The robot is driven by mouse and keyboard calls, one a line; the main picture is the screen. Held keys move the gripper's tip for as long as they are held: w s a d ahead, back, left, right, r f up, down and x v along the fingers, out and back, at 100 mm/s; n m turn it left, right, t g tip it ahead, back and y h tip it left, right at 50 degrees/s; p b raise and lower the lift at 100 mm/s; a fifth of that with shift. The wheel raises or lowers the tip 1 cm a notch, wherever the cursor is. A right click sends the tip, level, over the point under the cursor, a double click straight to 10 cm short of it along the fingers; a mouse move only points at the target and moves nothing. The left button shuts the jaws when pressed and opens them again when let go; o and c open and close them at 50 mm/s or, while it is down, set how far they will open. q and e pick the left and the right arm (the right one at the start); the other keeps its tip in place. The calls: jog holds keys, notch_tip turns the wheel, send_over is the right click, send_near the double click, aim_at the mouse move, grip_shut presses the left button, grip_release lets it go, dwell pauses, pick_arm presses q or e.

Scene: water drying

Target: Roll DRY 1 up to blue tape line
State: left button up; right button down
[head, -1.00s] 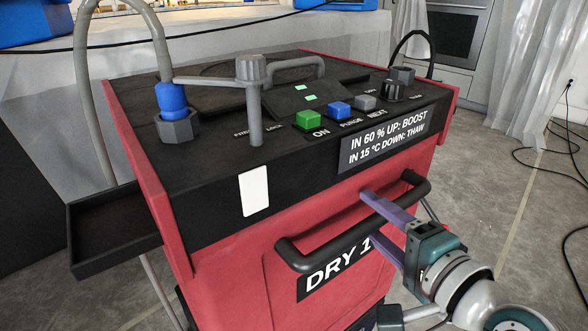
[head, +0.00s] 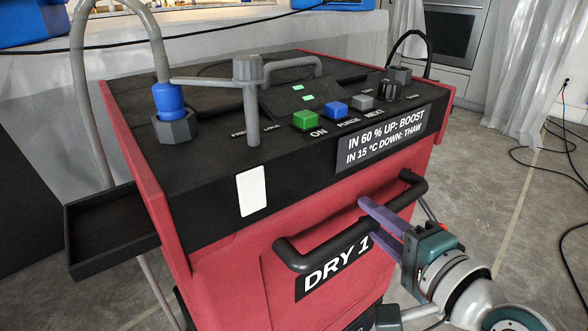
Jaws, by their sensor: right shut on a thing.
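DRY 1 is a red machine (head: 225,275) with a black top, filling the middle of the head view. Its "DRY 1" label (head: 335,268) is on the front, below a black bar handle (head: 330,245). My right gripper (head: 384,218) has purple fingers and is shut on the right part of this handle. My left gripper is not in view. No blue tape line shows. The machine's wheels are out of view.
A black side tray (head: 108,232) sticks out at the machine's left. A grey hose (head: 77,105) rises from its top. Bare floor (head: 505,180) lies to the right, with a pale floor line and black cables (head: 545,155) farther right. White curtains (head: 530,75) hang behind.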

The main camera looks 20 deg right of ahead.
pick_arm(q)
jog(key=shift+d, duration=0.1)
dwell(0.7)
pick_arm(e)
jog(key=shift+s+r, duration=0.1)
jog(key=shift+r, duration=0.05)
jog(key=shift+s+d, duration=0.2)
jog(key=shift+s, duration=0.5)
jog(key=c, duration=1)
grip_release()
jog(key=shift+o, duration=1.4)
jog(key=shift+w, duration=0.25)
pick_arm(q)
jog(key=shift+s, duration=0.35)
pick_arm(e)
jog(key=shift+o, duration=0.2)
jog(key=shift+s, duration=0.1)
